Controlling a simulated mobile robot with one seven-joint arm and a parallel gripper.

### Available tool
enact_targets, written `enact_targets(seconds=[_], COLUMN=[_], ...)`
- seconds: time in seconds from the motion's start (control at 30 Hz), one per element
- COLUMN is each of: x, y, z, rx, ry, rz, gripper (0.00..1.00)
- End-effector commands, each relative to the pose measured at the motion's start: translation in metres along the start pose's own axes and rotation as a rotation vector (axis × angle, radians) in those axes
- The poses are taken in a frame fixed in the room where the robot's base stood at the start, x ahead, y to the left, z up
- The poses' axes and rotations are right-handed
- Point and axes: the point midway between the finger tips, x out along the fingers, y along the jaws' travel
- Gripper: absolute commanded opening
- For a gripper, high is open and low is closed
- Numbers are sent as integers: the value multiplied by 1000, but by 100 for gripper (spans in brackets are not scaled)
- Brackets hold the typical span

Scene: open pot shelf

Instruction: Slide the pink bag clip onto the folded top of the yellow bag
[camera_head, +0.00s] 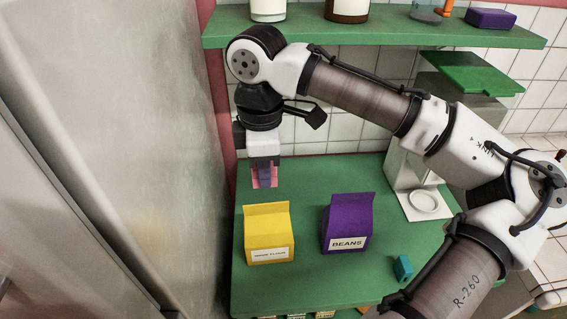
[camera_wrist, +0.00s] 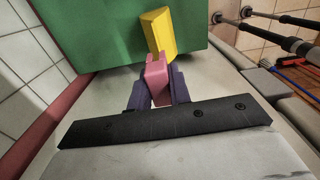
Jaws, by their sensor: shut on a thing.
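The yellow bag (camera_head: 268,236) stands upright on the green counter (camera_head: 300,279), with its folded top edge upward and a white label in front. It also shows in the wrist view (camera_wrist: 158,32), beyond the fingertips. My gripper (camera_head: 265,180) points down above the counter, over the bag and slightly behind it. It is shut on the pink bag clip (camera_wrist: 156,72), which sticks out past the fingers in the wrist view. The clip shows only partly between the fingers in the head view (camera_head: 273,177). The clip appears apart from the bag.
A purple bag labelled BEANS (camera_head: 346,225) stands right of the yellow bag. A small teal object (camera_head: 403,268) lies nearer the front right. A white appliance (camera_head: 408,180) stands at the back right. A green shelf (camera_head: 390,31) spans above; a grey panel (camera_head: 110,120) rises at left.

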Motion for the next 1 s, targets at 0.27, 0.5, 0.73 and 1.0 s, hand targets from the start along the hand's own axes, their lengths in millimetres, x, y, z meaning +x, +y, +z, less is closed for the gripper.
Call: enact_targets(seconds=[0.27, 0.5, 0.73, 1.0], x=[4, 17, 31, 46], y=[0, 0, 0, 0], z=[-3, -3, -3, -2], rx=[-40, -37, -36, -35], ry=[0, -1, -1, -1], rz=[0, 1, 0, 0], gripper=[0, 0, 0, 0])
